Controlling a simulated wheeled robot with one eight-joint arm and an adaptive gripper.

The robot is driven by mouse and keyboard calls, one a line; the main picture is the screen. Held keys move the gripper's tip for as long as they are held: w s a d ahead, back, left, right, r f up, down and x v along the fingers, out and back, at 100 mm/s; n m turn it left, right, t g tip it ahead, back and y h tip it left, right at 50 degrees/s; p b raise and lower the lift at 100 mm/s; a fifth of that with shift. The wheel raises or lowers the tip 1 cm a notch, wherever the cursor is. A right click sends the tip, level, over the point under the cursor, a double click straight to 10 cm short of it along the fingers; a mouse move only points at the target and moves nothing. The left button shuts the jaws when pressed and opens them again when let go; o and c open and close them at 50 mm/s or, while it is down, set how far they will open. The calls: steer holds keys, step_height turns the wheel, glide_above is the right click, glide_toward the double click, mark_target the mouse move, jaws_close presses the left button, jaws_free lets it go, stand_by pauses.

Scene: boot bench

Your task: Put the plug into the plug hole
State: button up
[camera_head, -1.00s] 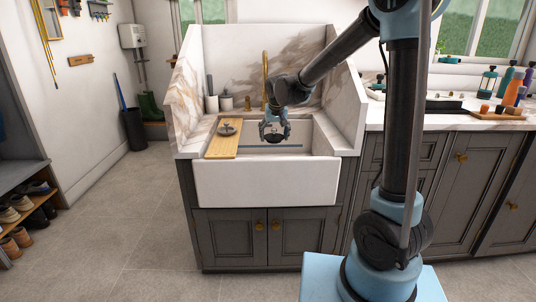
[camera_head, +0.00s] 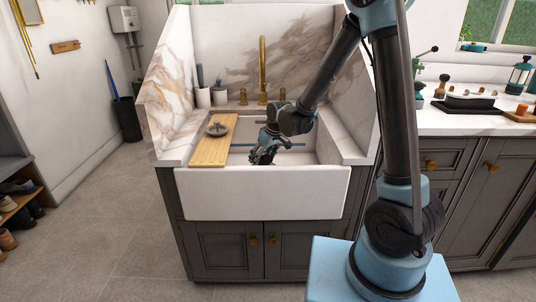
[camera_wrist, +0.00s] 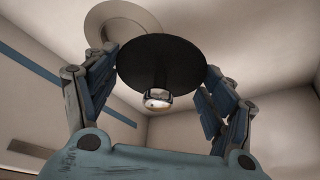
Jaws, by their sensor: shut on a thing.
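The plug (camera_wrist: 163,55) is a black disc with a shiny metal knob on the side facing the wrist camera. My gripper (camera_wrist: 158,82) is shut on it, with a finger at each side. In the head view my gripper (camera_head: 262,154) is low inside the white sink (camera_head: 262,194), and the plug cannot be told from the dark fingers there. The plug hole (camera_wrist: 103,22) shows in the wrist view as a pale round flange behind the plug, up and left of its middle. The disc covers part of it. The plug appears apart from the hole.
A wooden board (camera_head: 209,150) lies across the sink's left side with a grey round knobbed thing (camera_head: 217,129) on it. A brass tap (camera_head: 262,70) stands behind the sink. Marble panels rise at the back and sides. A blue strip (camera_head: 235,145) runs inside the basin.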

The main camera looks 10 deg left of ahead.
steer(key=shift+w+a+f, duration=0.15)
steer(key=shift+w+f, duration=0.1)
steer(key=shift+f, duration=0.1)
steer(key=shift+w+f, duration=0.75)
steer(key=shift+w+a+f, duration=0.15)
steer(key=shift+w+f, duration=0.55)
steer(key=shift+f, duration=0.25)
steer(key=shift+w+a+f, duration=0.15)
steer(key=shift+w+f, duration=0.55)
steer(key=shift+f, duration=0.2)
steer(key=shift+w+a+f, duration=0.2)
steer(key=shift+w+f, duration=0.35)
steer(key=shift+w, duration=0.25)
steer(key=shift+w+a+f, duration=0.2)
steer(key=shift+w+f, duration=0.3)
steer(key=shift+w, duration=0.3)
steer(key=shift+s+d, duration=0.1)
steer(key=shift+f, duration=0.45)
steer(key=shift+f, duration=0.2)
steer(key=shift+c, duration=0.4)
steer(key=shift+s+d, duration=0.1)
steer(key=shift+c, duration=1)
